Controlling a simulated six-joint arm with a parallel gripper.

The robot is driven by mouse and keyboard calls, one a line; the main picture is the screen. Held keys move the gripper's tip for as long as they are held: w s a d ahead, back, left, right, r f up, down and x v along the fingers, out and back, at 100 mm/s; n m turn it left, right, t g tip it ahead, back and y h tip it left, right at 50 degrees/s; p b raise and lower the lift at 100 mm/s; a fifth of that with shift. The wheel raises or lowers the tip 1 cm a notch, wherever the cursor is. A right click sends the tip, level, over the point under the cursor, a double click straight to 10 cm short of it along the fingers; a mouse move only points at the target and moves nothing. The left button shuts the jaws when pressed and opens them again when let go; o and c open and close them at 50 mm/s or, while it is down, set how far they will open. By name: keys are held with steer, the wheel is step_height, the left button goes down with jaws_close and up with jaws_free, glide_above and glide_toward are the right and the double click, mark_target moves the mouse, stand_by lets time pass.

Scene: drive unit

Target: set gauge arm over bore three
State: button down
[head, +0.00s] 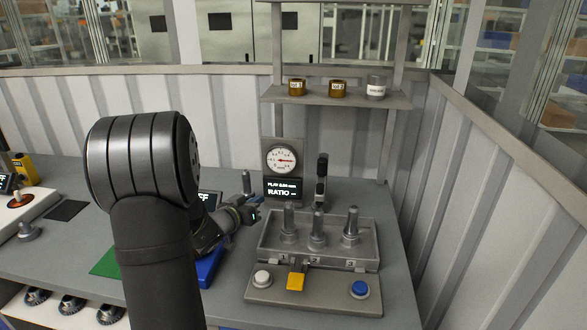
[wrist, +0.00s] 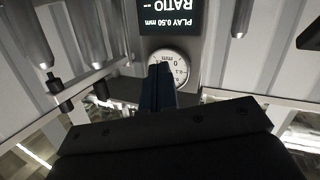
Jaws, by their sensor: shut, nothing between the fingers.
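The drive unit housing (head: 340,262) stands on the bench at the right, with three grey shafts upright in a row. Labels 1, 2 and 3 run left to right along its front; the shaft at three (head: 351,227) is rightmost. Behind it is a dial gauge (head: 281,159) over a display reading PLAY 0.50 mm and RATIO --. A dark upright piece (head: 321,180), perhaps the gauge arm, stands right of the dial. My gripper (head: 254,211) is left of the housing, apart from it. In the wrist view my gripper (wrist: 158,80) is shut and empty, overlapping the dial (wrist: 167,70).
A shelf (head: 340,97) above holds two brown jars and a grey one. A blue block (head: 209,266) lies beside my arm.

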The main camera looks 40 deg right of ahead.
mark_target(322, 172)
steer(key=s+r+n+g+h, duration=0.1)
steer(key=s+r+n+h, duration=0.2)
steer(key=s+r+n, duration=0.8)
steer(key=w+d+f+n, duration=0.1)
steer(key=w+d, duration=0.1)
steer(key=d, duration=0.4)
steer(key=w+d+f+n, duration=0.1)
steer(key=w+d+n, duration=0.1)
steer(key=d, duration=0.5)
steer(key=shift+d+f, duration=0.25)
steer(key=shift+f, duration=0.1)
steer(key=shift+s, duration=0.1)
